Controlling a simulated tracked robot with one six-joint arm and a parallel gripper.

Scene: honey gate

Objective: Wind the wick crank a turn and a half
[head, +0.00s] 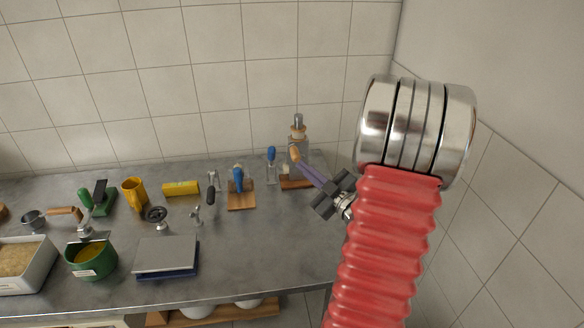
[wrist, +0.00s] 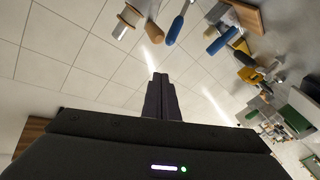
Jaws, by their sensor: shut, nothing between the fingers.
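The wick crank appears to be the stand with a pale spool (head: 298,133) and a tan wooden handle (head: 295,154), on a wooden base (head: 296,184) at the back right of the bench. In the wrist view the spool (wrist: 127,20) and the tan handle (wrist: 152,14) show at the top. My gripper (head: 302,164) is in front of the stand, its fingertips close to the handle in the head view. In the wrist view its fingers (wrist: 160,78) are together and empty, with the handle beyond them. I cannot tell whether they touch. The crank arm is partly hidden.
A blue-handled tool (head: 271,155) stands just left of the crank, and another blue handle (head: 238,179) sits on a wooden block. Farther left are a black-handled lever (head: 210,195), a grey plate (head: 167,252) and a green pot (head: 91,260). The bench's right front is clear.

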